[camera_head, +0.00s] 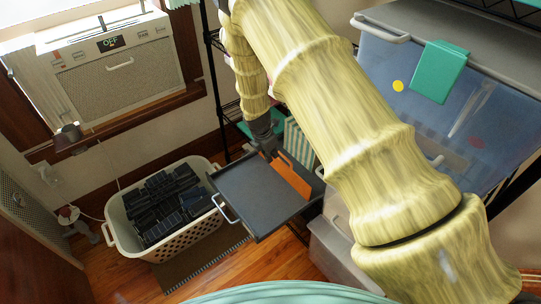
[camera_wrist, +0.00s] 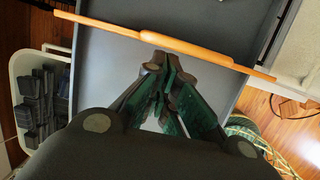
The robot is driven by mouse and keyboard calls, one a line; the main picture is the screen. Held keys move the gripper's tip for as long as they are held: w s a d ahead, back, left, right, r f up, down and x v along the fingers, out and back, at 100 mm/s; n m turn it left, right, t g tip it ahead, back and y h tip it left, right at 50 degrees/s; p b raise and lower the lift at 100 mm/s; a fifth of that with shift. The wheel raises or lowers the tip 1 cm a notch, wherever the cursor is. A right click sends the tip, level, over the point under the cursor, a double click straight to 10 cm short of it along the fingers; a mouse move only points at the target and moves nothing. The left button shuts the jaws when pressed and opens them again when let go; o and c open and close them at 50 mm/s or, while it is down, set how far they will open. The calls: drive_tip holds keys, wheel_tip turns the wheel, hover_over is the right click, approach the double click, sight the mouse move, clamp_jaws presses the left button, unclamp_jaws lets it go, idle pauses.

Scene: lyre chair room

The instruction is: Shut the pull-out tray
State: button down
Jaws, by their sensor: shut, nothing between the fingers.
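The pull-out tray (camera_head: 245,200) is a flat dark grey tray that juts out from the rack, with a pale handle (camera_head: 224,208) on its left edge. It fills much of the wrist view (camera_wrist: 205,25). An orange flat piece (camera_head: 291,178) stands across the tray; in the wrist view it is a thin orange bar (camera_wrist: 185,46). My gripper (camera_head: 273,156) is over the tray's back part, close to the orange piece. In the wrist view my gripper (camera_wrist: 160,72) is shut and empty, its tips just below the bar. I cannot tell whether they touch it.
A white laundry basket (camera_head: 192,231) with black items stands on the floor left of the tray. A blue-clear bin (camera_head: 395,110) with a grey lid is on the right. A black wire rack (camera_head: 213,60) rises behind the tray. Wooden floor shows in front.

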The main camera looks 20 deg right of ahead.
drive_tip(key=shift+d, duration=0.1)
drive_tip(key=shift+w+d, duration=0.25)
drive_tip(key=shift+d, duration=0.4)
drive_tip(key=shift+w+d, duration=0.25)
drive_tip(key=shift+d, duration=0.4)
drive_tip(key=shift+w+d, duration=0.25)
drive_tip(key=shift+d, duration=0.4)
drive_tip(key=shift+a, duration=0.15)
